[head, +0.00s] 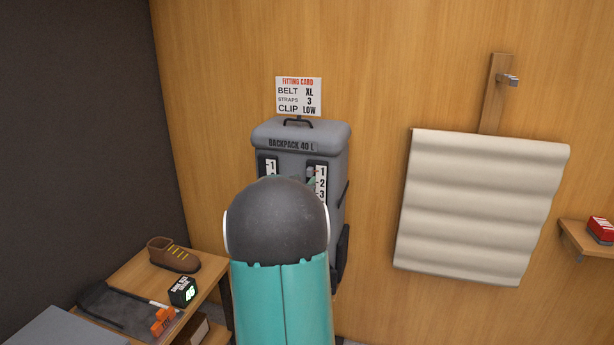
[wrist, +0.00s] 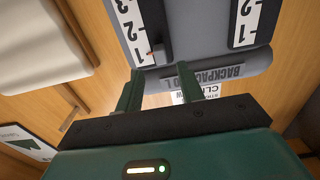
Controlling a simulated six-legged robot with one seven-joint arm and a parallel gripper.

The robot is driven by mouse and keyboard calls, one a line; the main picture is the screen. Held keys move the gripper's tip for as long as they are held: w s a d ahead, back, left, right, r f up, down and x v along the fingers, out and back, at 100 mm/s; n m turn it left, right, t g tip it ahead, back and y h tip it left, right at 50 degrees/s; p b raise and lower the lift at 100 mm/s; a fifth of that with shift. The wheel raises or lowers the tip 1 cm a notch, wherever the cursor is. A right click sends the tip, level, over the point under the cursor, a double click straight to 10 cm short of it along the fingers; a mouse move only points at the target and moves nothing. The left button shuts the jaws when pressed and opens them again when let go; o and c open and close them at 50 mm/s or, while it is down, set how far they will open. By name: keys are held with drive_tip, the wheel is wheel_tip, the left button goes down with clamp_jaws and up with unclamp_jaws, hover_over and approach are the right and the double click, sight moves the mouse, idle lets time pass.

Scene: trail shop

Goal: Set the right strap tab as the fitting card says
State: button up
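The fitting card (head: 299,96) above the backpack reads belt XL, straps 3, clip low. The grey backpack (head: 300,135) hangs on the wall, with a numbered scale on each side of its front. The right scale (head: 321,182) shows 1, 2, 3 from the top; the wrist view shows it upside down at the left (wrist: 131,32). The right strap tab (wrist: 158,54) sits in its slot beside the 1. My gripper (wrist: 130,76) is just short of the tab, its two fingers apart with nothing between them. My arm hides the lower backpack in the head view.
A low bench at the lower left holds a brown shoe (head: 174,254), a small black display box (head: 183,291) and an orange item (head: 163,321). A cream padded roll (head: 480,205) hangs at the right. A small shelf with a red box (head: 601,229) is at the far right.

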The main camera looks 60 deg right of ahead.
sight(310, 172)
drive_tip(key=d, duration=0.5)
drive_tip(key=shift+w, duration=0.4)
drive_tip(key=shift+c, duration=0.5)
clamp_jaws()
